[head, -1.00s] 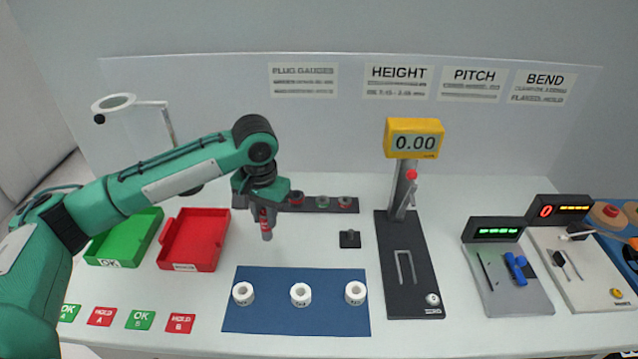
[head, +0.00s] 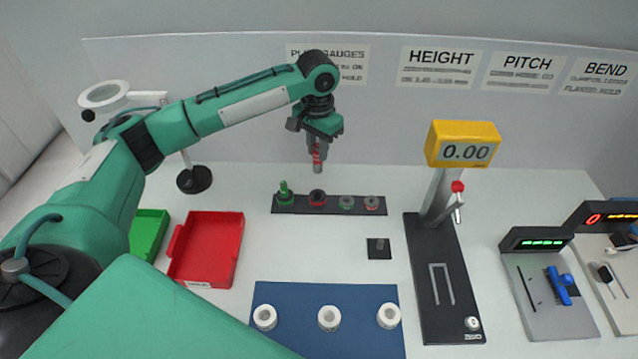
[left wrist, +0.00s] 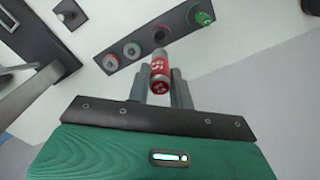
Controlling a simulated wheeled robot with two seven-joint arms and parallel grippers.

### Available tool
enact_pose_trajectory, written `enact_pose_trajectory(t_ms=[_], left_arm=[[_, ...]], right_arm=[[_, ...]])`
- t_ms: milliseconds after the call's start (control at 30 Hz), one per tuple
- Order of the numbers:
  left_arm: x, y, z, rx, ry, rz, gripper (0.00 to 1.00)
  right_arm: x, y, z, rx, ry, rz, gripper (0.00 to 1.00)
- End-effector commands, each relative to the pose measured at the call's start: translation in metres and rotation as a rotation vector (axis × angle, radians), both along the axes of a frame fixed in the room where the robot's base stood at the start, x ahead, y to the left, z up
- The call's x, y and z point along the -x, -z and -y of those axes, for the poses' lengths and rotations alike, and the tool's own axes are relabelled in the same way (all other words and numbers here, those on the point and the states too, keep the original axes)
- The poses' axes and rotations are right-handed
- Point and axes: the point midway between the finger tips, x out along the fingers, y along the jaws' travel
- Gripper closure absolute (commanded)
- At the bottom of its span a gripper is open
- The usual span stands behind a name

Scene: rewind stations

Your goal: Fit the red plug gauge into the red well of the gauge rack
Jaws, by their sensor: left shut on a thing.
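My left gripper (head: 317,158) is shut on the red plug gauge (left wrist: 160,73), a grey rod with a red band, pointing down. In the head view it appears above and behind the dark gauge rack (head: 331,204), apart from it. The green plug gauge (head: 285,194) stands in the leftmost well. Two grey-centred wells, one green-ringed (head: 346,202) and one red-ringed (head: 371,203), are on the right. My right gripper is out of view.
A red tray (head: 207,250) and a magnifier lamp (head: 194,180) are left.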

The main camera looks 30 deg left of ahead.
Motion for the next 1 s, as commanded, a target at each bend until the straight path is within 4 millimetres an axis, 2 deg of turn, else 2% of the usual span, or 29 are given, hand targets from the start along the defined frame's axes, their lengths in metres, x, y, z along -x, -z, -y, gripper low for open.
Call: enact_pose_trajectory(t_ms=[100, 300, 567, 800, 1000], left_arm=[[0.001, 0.031, -0.001, -0.002, -0.001, -0.004, 1.00], [0.000, 0.072, 0.000, 0.000, 0.000, -0.001, 1.00], [0.000, 0.093, 0.000, 0.000, -0.001, -0.001, 1.00], [0.001, 0.126, 0.000, 0.000, 0.000, -0.001, 1.00], [0.000, 0.128, 0.000, 0.000, 0.001, 0.002, 1.00]], right_arm=[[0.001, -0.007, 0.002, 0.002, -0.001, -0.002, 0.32], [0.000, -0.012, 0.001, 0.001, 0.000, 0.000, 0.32], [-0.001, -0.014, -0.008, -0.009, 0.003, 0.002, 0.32], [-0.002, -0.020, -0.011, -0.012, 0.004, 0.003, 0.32], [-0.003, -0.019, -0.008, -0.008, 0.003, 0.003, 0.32]])
